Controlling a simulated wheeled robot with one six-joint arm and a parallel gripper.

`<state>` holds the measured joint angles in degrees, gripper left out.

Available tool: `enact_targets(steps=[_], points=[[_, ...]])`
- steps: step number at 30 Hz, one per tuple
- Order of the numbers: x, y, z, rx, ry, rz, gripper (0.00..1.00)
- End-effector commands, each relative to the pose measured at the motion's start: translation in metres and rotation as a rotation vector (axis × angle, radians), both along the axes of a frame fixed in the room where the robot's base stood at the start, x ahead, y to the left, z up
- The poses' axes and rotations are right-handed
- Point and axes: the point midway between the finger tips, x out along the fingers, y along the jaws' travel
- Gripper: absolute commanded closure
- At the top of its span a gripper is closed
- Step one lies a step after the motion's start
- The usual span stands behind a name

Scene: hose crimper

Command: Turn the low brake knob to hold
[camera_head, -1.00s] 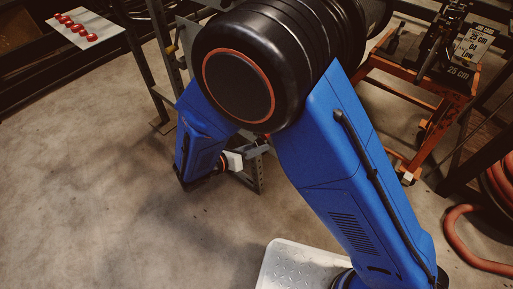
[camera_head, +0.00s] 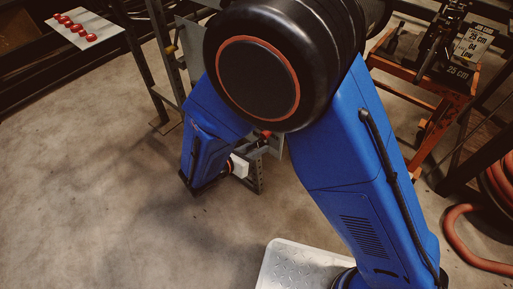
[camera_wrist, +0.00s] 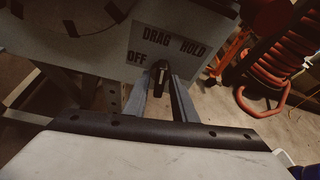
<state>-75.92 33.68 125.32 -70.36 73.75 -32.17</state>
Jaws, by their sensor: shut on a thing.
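In the wrist view a pale panel (camera_wrist: 98,48) carries the black words OFF, DRAG and HOLD. The low brake knob (camera_wrist: 161,73), small and dark, sits below these words, between OFF on the left and HOLD on the right. My gripper (camera_wrist: 162,78) is shut on it, one finger on each side. The knob looks nearly upright in the picture, its top toward DRAG; its exact setting is hard to tell. In the head view my blue arm reaches down to the stand, and the knob and fingertips cannot be made out.
A pale table with several red buttons (camera_head: 77,28) stands at the upper left. An orange cart (camera_head: 455,97) with 25 cm labels is at the upper right. A red hose (camera_head: 456,238) lies coiled at the right edge. The concrete floor at left is clear.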

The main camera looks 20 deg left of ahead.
Motion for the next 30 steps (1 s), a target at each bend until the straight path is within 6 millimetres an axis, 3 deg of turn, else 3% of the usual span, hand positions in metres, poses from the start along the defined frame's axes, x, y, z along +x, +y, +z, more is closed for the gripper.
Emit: enact_targets(steps=[15,30], points=[[-0.0021,-0.0035,-0.0006,0.43,-0.176,0.002,0.98],[-0.0023,-0.005,-0.0011,0.641,-0.265,0.0,0.98]])
